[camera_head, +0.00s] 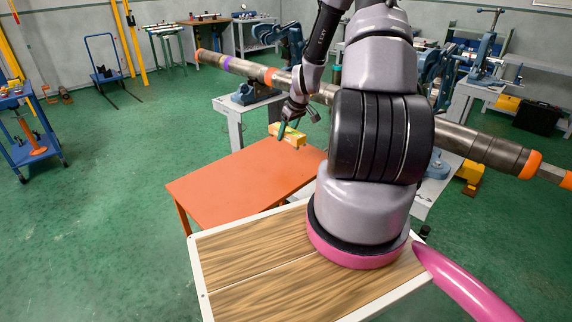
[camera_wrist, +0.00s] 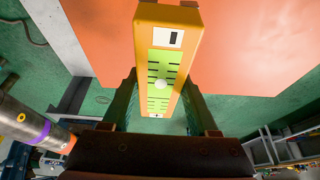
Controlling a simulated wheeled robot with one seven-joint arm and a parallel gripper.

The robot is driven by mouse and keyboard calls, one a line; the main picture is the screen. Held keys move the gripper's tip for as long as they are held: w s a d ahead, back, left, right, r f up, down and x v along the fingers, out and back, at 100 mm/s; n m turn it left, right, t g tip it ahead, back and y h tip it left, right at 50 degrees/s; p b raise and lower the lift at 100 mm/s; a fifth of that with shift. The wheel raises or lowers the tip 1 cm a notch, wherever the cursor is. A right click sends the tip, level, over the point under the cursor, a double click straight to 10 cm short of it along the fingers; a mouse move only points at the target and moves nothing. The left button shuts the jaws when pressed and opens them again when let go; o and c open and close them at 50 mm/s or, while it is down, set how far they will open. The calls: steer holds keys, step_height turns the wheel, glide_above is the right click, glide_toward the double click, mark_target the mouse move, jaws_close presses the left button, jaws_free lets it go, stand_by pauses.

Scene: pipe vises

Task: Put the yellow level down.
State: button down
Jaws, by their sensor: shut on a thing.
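The yellow level (camera_head: 290,139) is held in my gripper (camera_head: 292,124), at the far edge of the orange table (camera_head: 230,188) in the head view. In the wrist view the level (camera_wrist: 146,40) points away from my gripper (camera_wrist: 160,88), its green marked face with a pale round spot toward the camera. One dark finger is on each side of its near part. The orange table top (camera_wrist: 240,45) shows behind it, with green floor beyond the table's edge. I cannot tell whether the level touches the table.
The orange top is otherwise bare. A long grey pipe (camera_head: 240,66) with coloured bands runs across behind the table, close to my arm, over blue vises (camera_head: 246,94) on pale stands. A blue cart (camera_head: 30,140) stands far left. Green floor is open at left.

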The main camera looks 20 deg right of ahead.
mark_target(288, 162)
steer(key=shift+w+d+f, duration=0.1)
steer(key=shift+d+f, duration=0.15)
steer(key=shift+d, duration=0.25)
steer(key=f, duration=1)
steer(key=shift+d, duration=0.25)
steer(key=shift+c, duration=0.8)
jaws_free()
steer(key=shift+f, duration=0.1)
